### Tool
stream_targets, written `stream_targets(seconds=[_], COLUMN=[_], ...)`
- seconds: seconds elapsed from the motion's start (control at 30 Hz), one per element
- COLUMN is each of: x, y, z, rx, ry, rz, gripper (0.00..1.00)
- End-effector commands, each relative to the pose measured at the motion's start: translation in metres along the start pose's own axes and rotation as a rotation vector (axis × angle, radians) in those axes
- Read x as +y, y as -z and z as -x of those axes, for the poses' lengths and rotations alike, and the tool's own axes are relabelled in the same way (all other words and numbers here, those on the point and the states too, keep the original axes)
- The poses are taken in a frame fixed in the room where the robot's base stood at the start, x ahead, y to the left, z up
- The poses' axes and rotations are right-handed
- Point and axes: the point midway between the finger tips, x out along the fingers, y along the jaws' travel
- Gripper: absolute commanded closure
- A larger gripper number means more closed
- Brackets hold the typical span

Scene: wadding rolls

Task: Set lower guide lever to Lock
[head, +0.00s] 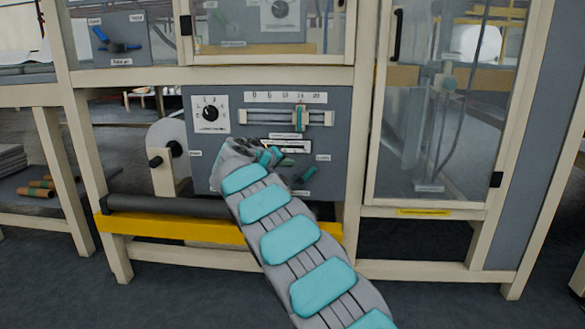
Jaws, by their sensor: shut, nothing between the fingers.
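The lower guide lever seems to be the dark green handle (304,179) low on the grey control panel (336,120). It slants up to the right, just right of my forearm. The rest of this lever is hidden behind my arm, and the small labels around it are too blurred to read surely. My gripper (274,157) is at the panel, up and left of the handle, and partly hidden by my own wrist. It is shut with nothing in it. Whether it touches the lever cannot be told.
Above are a dial (210,113) and a horizontal scale with a teal slider (300,118). A dark roller (170,206) and yellow bar (170,228) run below the panel. A glazed door (440,110) is at right, a blue lever (118,46) at upper left.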

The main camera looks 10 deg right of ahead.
Motion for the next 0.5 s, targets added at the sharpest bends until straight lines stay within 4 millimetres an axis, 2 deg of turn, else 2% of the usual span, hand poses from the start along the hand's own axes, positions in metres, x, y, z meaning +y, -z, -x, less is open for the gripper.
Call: stream_targets(seconds=[0.03, 0.3, 0.5], x=[0.001, -0.001, -0.002], y=[0.002, 0.001, 0.001], z=[0.011, 0.053, 0.071], rx=[0.004, 0.003, 0.003], ry=[-0.002, -0.001, 0.001], rz=[0.000, 0.000, 0.000], gripper=[1.00, 1.00, 1.00])
